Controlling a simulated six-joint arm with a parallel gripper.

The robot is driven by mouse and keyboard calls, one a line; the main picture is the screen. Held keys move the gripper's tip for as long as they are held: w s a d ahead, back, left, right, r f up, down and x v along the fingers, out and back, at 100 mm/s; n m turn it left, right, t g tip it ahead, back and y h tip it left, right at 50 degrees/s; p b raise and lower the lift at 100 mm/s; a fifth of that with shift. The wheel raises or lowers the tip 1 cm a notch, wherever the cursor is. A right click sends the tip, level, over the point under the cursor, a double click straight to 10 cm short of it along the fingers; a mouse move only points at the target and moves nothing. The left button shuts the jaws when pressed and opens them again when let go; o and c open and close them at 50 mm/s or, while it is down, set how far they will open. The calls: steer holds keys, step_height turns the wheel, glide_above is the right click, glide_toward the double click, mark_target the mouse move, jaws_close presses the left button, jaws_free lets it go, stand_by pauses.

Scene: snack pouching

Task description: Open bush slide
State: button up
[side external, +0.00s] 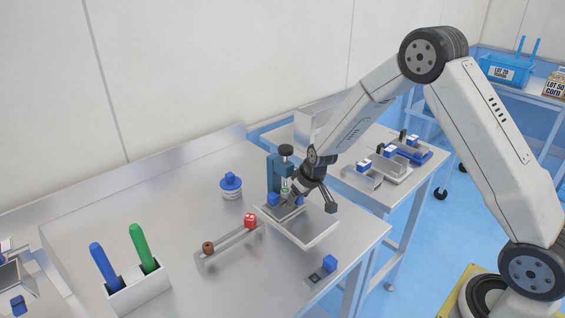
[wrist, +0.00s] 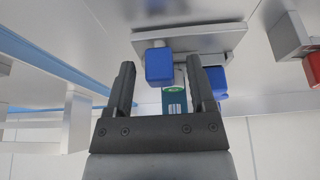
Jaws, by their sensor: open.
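My gripper (side external: 313,200) is at the small blue press-like fixture (side external: 273,172) with a black knob on top. In the wrist view my gripper (wrist: 160,75) has its two dark fingers wide apart, with nothing clamped between them. A blue block handle (wrist: 159,65) on a grey metal plate (wrist: 215,40) shows just beyond the fingertips, left of the middle of the gap. A green-ringed round part (wrist: 174,90) shows between the fingers. A second blue block (wrist: 217,80) is just outside the right finger. I cannot tell for certain which part is the bush slide.
A white holder (side external: 139,290) carries blue and green handles.

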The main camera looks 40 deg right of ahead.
jaws_close()
stand_by(1.3)
